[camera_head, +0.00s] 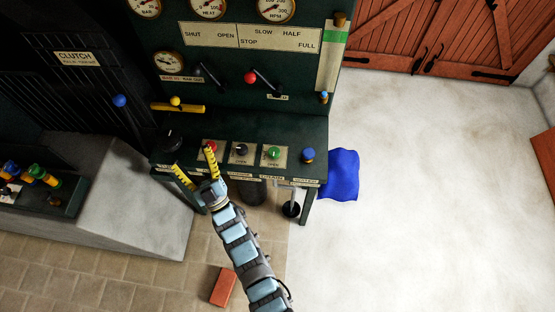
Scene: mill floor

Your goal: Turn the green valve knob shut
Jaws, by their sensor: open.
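My gripper (190,158) is open at the front edge of the dark green console, its two yellow-and-black striped fingers spread apart with nothing seen between them. A green round knob or cap (38,171) shows at the far left, among blue and yellow parts on a low dark bench, well to the left of my gripper. Another green round piece (274,152) sits on a square plate on the console shelf, to the right of my gripper. I cannot tell from this view which of the two is the valve knob, or how far it is turned.
The console (225,122) also carries a black knob (172,138), a red button (211,146), a blue knob (308,155) and levers above. A grey sloped block (140,205) stands left. A blue cloth (342,174) and a brick (223,287) lie nearby. The right floor is clear.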

